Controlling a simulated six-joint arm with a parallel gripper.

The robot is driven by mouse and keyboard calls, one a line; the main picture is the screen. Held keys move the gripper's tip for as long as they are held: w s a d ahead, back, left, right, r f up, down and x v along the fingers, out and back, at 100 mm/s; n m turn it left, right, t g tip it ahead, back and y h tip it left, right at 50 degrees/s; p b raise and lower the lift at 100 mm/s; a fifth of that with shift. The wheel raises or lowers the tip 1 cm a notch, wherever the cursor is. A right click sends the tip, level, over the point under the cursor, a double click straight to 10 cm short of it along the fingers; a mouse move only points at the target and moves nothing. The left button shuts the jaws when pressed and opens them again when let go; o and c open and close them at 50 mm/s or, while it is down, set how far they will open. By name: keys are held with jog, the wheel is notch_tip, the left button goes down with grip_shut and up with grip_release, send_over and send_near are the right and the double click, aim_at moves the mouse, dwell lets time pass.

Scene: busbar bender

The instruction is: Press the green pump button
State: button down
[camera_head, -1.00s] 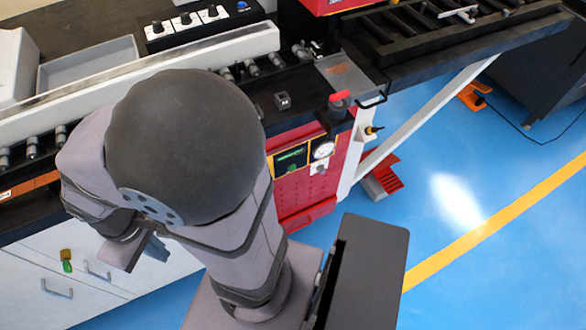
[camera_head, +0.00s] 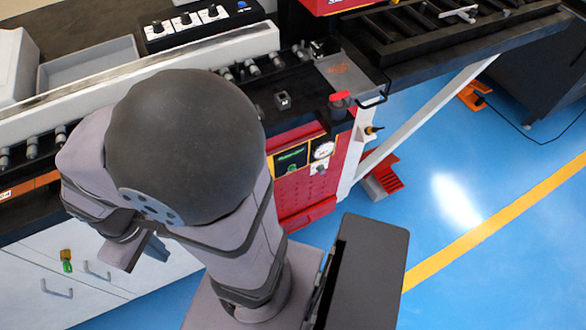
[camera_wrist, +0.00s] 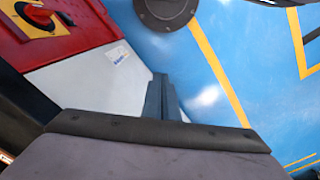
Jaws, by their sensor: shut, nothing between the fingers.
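The red pump cabinet (camera_head: 305,185) stands right of my arm in the head view, with a dark display (camera_head: 291,159) showing green marks and a round gauge (camera_head: 322,150) on its front. I cannot make out a green pump button in either view; my arm covers part of the area. In the wrist view a red panel (camera_wrist: 82,28) with a red knob on a yellow plate (camera_wrist: 38,16) shows at the upper left. My gripper (camera_wrist: 163,88) is shut and empty, apart from that panel; blue floor and a white surface lie behind it.
A red-topped control (camera_head: 340,97) stands on the machine edge above the cabinet. White drawers (camera_head: 45,290) with handles are at lower left, with a small yellow-green item (camera_head: 67,260). Blue floor (camera_head: 450,190) is open at the right.

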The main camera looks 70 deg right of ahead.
jog(key=shift+d, duration=0.1)
dwell(0.3)
jog(key=s+d+f+m+t+p, duration=0.2)
jog(key=d+f+p, duration=0.1)
jog(key=d+f, duration=1)
jog(key=s+d+f+m+t+p, duration=0.1)
jog(key=s+d+f+m+p, duration=0.2)
jog(key=d+f, duration=1)
notch_tip(320, 180, down, 5)
jog(key=s+d+m+t+h+p, duration=0.1)
jog(key=s+d+m+t+h, duration=0.1)
jog(key=s+h, duration=0.15)
jog(key=s+d+r+m+g+h+p, duration=0.1)
jog(key=s+r+h, duration=0.3)
jog(key=s, duration=0.4)
jog(key=s+d+r+m+g+h+p, duration=0.2)
jog(key=s+r+m+g+h, duration=0.1)
jog(key=s+h, duration=0.4)
notch_tip(320, 180, up, 2)
jog(key=shift+s+r+m, duration=0.2)
jog(key=shift+s+m, duration=0.2)
jog(key=shift+m, duration=0.2)
